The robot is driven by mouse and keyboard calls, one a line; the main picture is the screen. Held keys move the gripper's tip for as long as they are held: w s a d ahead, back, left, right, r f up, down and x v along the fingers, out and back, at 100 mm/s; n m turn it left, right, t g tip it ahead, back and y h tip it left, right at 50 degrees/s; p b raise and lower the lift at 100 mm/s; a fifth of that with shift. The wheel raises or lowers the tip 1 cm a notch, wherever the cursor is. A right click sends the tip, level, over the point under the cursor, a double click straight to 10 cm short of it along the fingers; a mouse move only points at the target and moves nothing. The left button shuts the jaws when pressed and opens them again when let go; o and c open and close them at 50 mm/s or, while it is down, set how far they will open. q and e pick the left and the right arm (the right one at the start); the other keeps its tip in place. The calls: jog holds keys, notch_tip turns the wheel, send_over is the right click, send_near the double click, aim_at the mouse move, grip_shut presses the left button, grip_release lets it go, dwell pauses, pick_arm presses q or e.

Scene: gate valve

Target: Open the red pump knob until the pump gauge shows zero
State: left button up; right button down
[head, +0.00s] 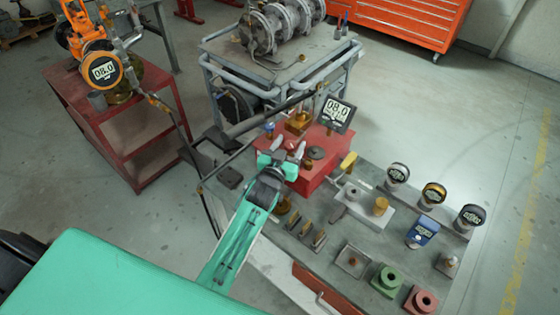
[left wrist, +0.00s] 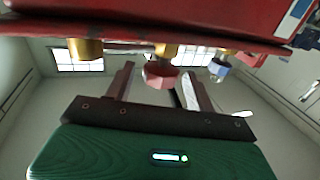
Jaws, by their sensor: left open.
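The red pump block (head: 322,176) stands on the grey bench in the head view. A dark square gauge (head: 337,112) above its back edge appears to read 08.0. My left gripper (head: 289,147) is open at the block's near left side, with its two fingers pointing at the block. In the left wrist view, the red faceted knob (left wrist: 162,73) appears between the spread fingers (left wrist: 163,88), with a gap on both sides. The gripper mostly hides the knob in the head view. My right gripper is not in view.
Brass fittings (left wrist: 87,49) and a blue-and-silver fitting (left wrist: 219,68) flank the knob. Several round gauges (head: 398,173) and coloured blocks (head: 388,280) stand on the bench to the right. A red cart (head: 110,118) with an orange gauge (head: 103,70) stands at left.

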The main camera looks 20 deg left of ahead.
pick_arm(q)
jog(key=s+b, duration=0.2)
jog(key=s, duration=1)
jog(key=shift+s+a, duration=0.35)
jog(key=shift+s, duration=0.05)
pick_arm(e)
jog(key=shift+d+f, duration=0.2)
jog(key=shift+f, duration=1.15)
pick_arm(q)
jog(key=shift+b, duration=0.3)
